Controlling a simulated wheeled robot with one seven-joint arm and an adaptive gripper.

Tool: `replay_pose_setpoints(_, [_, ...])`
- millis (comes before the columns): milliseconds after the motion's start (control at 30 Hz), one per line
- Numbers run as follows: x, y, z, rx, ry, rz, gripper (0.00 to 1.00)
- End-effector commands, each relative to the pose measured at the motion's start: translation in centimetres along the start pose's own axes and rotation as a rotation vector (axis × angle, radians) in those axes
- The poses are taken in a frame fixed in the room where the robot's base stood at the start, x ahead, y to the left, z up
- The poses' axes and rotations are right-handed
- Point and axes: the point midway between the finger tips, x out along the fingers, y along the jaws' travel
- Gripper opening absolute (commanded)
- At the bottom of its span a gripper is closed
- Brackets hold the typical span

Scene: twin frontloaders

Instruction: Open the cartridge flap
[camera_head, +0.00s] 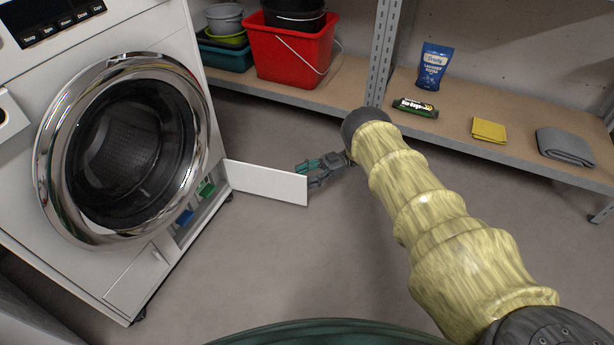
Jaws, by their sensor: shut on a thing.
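The cartridge flap (262,182) is a white panel at the lower right of the front-loading washer (130,150). It stands swung out from the washer front. Behind it is an open compartment (203,205) with a green cartridge (207,189) and a blue cartridge (185,217). My gripper (306,172) is at the flap's free right end and is shut on that edge. The far finger shows above and behind the flap; part of the fingers is hidden by the panel.
A metal shelf (470,146) behind holds a red bucket (290,52), a blue pouch (434,66), a dark roll (415,108), a yellow cloth (489,130) and a grey cloth (565,146). Floor before the flap is clear.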

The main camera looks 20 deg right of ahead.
Motion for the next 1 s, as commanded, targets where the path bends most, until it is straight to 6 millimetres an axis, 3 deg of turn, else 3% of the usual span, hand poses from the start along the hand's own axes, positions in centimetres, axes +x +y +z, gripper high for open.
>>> replay_pose_setpoints(67, [0.6,0.5,-0.2,-0.008,0.004,-0.001,0.34])
replay_pose_setpoints(267, [-0.4,0.4,-0.2,-0.007,0.004,0.000,0.29])
replay_pose_setpoints(633, [-5.5,-0.1,0.0,-0.005,0.001,0.008,0.29])
replay_pose_setpoints(1000, [-7.6,-0.1,0.0,-0.001,0.001,0.003,0.29])
